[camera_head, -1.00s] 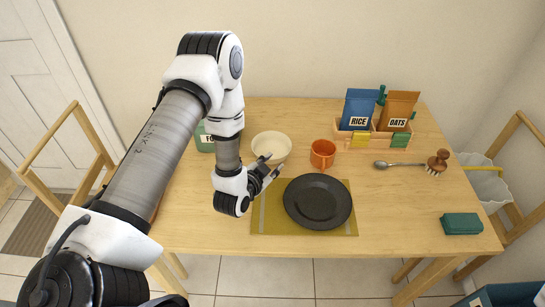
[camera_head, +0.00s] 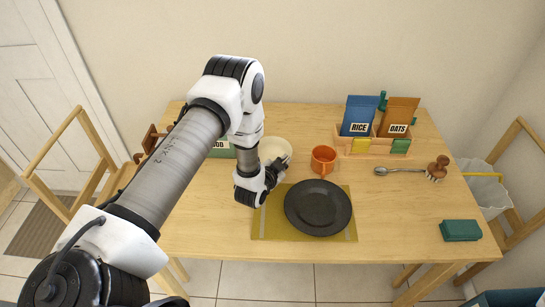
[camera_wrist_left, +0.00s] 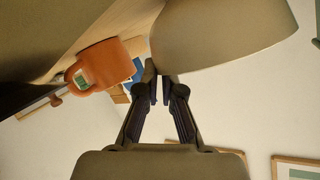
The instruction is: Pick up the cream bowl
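The cream bowl (camera_head: 274,146) is upright on the left part of the table, partly hidden behind my left arm in the head view. It fills the upper right of the left wrist view (camera_wrist_left: 220,35). My left gripper (camera_head: 281,165) is at the bowl's near right rim. In the left wrist view its two fingertips (camera_wrist_left: 159,88) are close together at the edge of the bowl, shut on its thin wall. Whether the bowl is clear of the table cannot be told. My right gripper is not in view.
An orange mug (camera_head: 322,158) stands just right of the bowl. A dark plate (camera_head: 318,207) lies on an olive mat (camera_head: 285,230) in front. A wooden rack (camera_head: 365,147) with packets, a spoon (camera_head: 400,170), a brush (camera_head: 438,167) and a green block (camera_head: 460,230) are at the right.

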